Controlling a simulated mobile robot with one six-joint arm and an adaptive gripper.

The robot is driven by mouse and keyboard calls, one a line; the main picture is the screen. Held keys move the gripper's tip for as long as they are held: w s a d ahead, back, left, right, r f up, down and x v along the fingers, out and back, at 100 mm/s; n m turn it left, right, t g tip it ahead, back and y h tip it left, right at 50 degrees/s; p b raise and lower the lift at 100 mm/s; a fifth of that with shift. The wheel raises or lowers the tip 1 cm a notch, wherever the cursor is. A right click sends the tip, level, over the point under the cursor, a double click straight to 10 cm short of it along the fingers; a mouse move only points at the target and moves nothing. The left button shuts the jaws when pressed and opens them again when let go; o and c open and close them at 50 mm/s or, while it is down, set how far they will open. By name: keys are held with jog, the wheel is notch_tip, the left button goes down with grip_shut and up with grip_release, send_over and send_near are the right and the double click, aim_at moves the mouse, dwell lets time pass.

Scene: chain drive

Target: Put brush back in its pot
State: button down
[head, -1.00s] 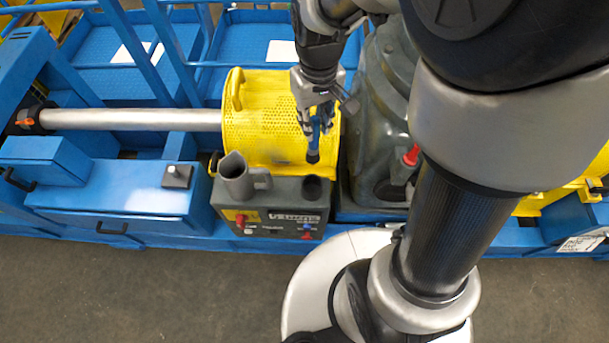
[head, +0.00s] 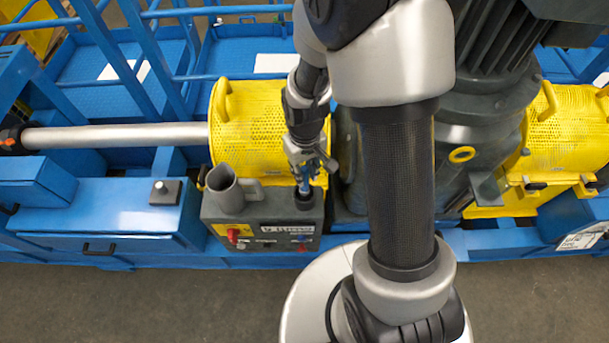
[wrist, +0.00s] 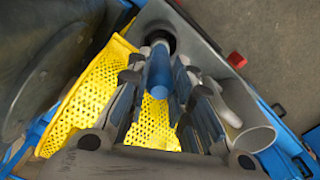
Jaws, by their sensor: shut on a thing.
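The blue brush (head: 304,188) is in my gripper (head: 306,176), pointing down with its dark end lowest. My gripper is shut on it, just above the dark round pot (head: 306,202) on top of the grey box. In the wrist view the blue brush (wrist: 159,74) lies between my gripper's fingers (wrist: 162,64). Its dark end meets the dark round mouth of the pot (wrist: 157,35). I cannot tell whether the end is inside the mouth or just over it.
A grey jug (head: 229,192) stands on the grey box (head: 262,215), left of the pot. A perforated yellow guard (head: 255,115) is right behind. A dark machine housing (head: 350,165) stands to the right. The grey floor in front is clear.

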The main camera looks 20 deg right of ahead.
notch_tip(320, 180, down, 3)
jog(key=shift+r, duration=0.15)
jog(key=c, duration=1.4)
grip_release()
